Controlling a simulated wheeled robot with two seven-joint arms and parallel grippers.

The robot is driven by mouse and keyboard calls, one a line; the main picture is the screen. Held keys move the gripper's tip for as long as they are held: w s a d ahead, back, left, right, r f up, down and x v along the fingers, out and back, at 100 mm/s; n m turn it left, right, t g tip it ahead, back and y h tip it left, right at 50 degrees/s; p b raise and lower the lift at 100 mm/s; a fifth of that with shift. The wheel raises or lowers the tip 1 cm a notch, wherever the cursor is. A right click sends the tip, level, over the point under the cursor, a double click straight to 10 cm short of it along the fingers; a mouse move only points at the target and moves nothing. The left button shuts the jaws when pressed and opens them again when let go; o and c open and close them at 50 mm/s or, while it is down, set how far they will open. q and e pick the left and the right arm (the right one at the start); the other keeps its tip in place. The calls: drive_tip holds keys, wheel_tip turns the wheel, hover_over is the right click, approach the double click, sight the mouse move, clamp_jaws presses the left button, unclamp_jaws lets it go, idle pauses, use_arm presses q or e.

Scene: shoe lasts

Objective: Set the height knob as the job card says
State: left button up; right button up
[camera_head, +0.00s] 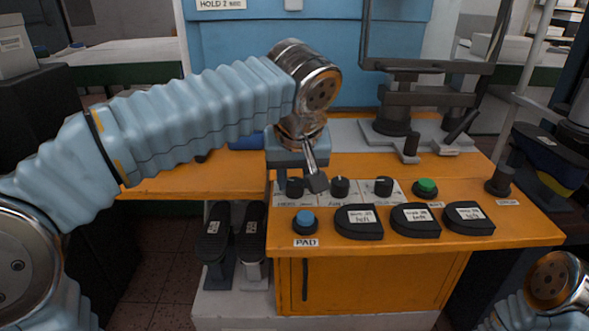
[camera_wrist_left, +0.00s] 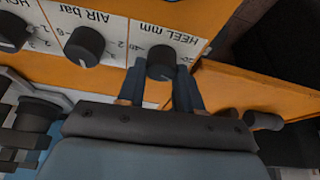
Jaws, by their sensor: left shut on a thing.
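The height knob is the black HEEL knob (camera_head: 294,187), leftmost of three on the grey dial strip in the head view. In the left wrist view this knob (camera_wrist_left: 160,64) sits under an upside-down "HEEL mm" label. My left gripper (camera_head: 309,181) reaches down over the panel from behind. In the wrist view its two blue-grey fingers (camera_wrist_left: 158,82) are on either side of the knob, shut on it. The knob's pointer and most of its scale are hidden or too small to read. I cannot make out a job card. My right gripper is out of view.
The AIR bar knob (camera_head: 340,187) and a third knob (camera_head: 383,187) stand close by. A blue PAD button (camera_head: 305,221), a green button (camera_head: 426,188) and black labelled pieces (camera_head: 358,222) occupy the orange bench. A dark metal fixture (camera_head: 410,98) stands behind.

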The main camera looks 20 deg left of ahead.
use_arm(q)
drive_tip(key=n, duration=0.2)
drive_tip(key=n+g+y, duration=0.1)
drive_tip(key=n, duration=0.1)
drive_tip(key=shift+r+n+y+p, duration=0.1)
drive_tip(key=shift+n+y+p, duration=0.2)
drive_tip(key=shift+n+p, duration=0.1)
idle(0.5)
drive_tip(key=o, duration=1)
drive_tip(key=shift+v, duration=6.85)
drive_tip(key=shift+d, duration=0.1)
